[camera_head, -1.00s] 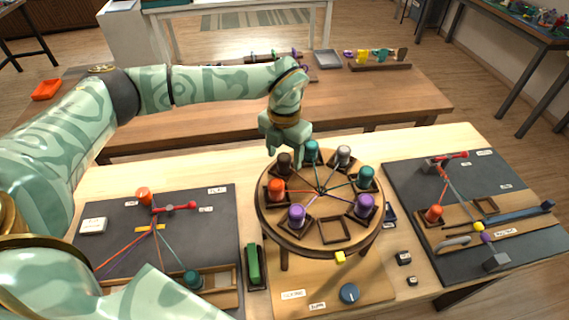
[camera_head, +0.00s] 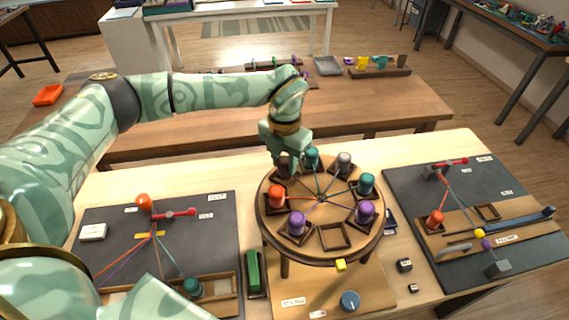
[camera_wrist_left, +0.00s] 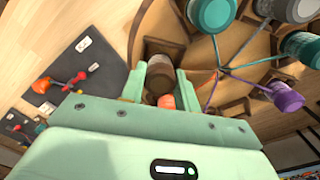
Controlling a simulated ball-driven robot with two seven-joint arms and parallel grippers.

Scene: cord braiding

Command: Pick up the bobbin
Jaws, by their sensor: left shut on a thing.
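A round wooden braiding disc (camera_head: 322,240) stands on legs on the pale table. Bobbins in orange (camera_head: 277,196), purple (camera_head: 297,223), teal (camera_head: 366,184) and grey sit in square seats around its rim, with cords meeting at its centre. My left gripper (camera_head: 285,160) is at the disc's far left seat, shut on the dark brown bobbin (camera_head: 284,170). The wrist view shows this bobbin (camera_wrist_left: 160,79) between the two fingers, with the orange bobbin (camera_wrist_left: 166,102) just beyond it. I cannot tell whether it is lifted from its seat. My right gripper is not in view.
One front seat (camera_head: 334,236) on the disc is empty. Dark boards with cords lie left (camera_head: 100,215) and right (camera_head: 500,180) of the disc. A green block (camera_head: 253,270) and a blue knob (camera_head: 349,301) are near the front. A brown table (camera_head: 400,105) stands behind.

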